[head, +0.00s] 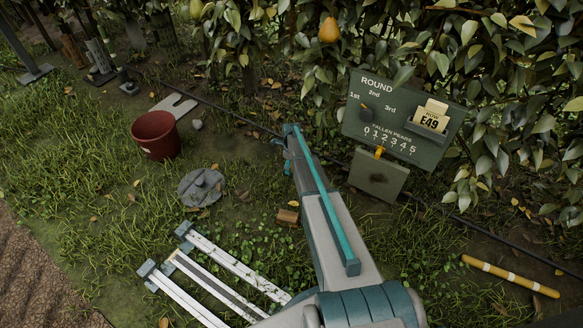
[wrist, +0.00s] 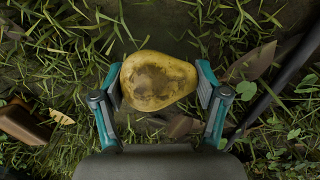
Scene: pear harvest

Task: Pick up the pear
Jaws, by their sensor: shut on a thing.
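A yellow pear (wrist: 158,82) with a large brown bruised patch lies sideways between the two teal fingers of my gripper (wrist: 160,84) in the wrist view. The fingers touch it on its left and right sides and are shut on it. Grass and soil show behind it; I cannot tell how far it is above the ground. In the head view my gripper (head: 289,135) is at the far end of my arm, low near the hedge foot, and the arm hides the pear there.
A dark hose (wrist: 282,88) runs just right of my gripper. A scoreboard (head: 404,117) and a small green panel (head: 378,177) stand to the right. An orange pear (head: 329,30) hangs above.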

